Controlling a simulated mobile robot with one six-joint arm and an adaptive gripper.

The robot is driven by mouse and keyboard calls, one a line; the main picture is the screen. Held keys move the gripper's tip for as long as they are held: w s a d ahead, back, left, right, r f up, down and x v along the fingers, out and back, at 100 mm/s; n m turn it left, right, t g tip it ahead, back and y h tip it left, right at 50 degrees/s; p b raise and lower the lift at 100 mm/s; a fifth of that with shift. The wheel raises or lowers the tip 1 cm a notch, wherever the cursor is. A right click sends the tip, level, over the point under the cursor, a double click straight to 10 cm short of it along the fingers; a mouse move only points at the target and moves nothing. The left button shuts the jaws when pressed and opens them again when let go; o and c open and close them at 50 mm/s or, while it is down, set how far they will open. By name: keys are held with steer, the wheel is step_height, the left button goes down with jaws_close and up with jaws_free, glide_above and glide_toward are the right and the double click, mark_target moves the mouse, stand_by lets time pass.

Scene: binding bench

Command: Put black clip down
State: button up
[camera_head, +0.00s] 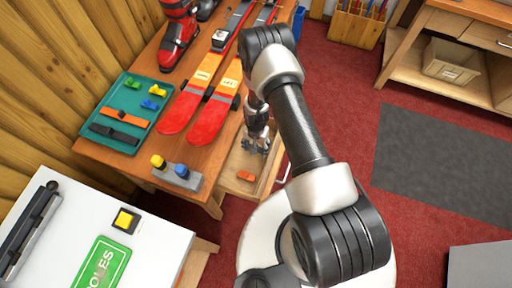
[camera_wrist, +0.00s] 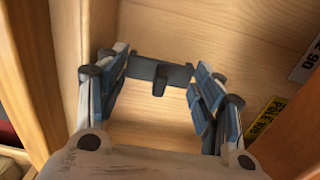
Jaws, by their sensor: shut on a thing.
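My gripper (camera_head: 256,146) points down into an open wooden drawer (camera_head: 232,184) at the side of the bench. In the wrist view, my gripper (camera_wrist: 157,78) has its two blue-padded fingers spread wide, with the black clip (camera_wrist: 160,73) spanning between their tips. The clip is a dark bar with a short tab at its middle. Pale wood of the drawer lies below it; I cannot tell whether the clip touches it. In the head view the clip is hidden or too small to make out.
An orange clip (camera_head: 246,176) lies in the drawer near its front. A teal tray (camera_head: 136,77) with several coloured pieces sits on the bench, beside red skis (camera_head: 208,122). A grey block with yellow and blue knobs (camera_head: 177,174) stands by the bench edge. Wooden drawer walls (camera_wrist: 66,55) are close around my gripper.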

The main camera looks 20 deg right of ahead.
steer(key=shift+f, duration=0.3)
steer(key=shift+f+b, duration=0.55)
steer(key=o, duration=0.7)
steer(key=shift+o, duration=0.2)
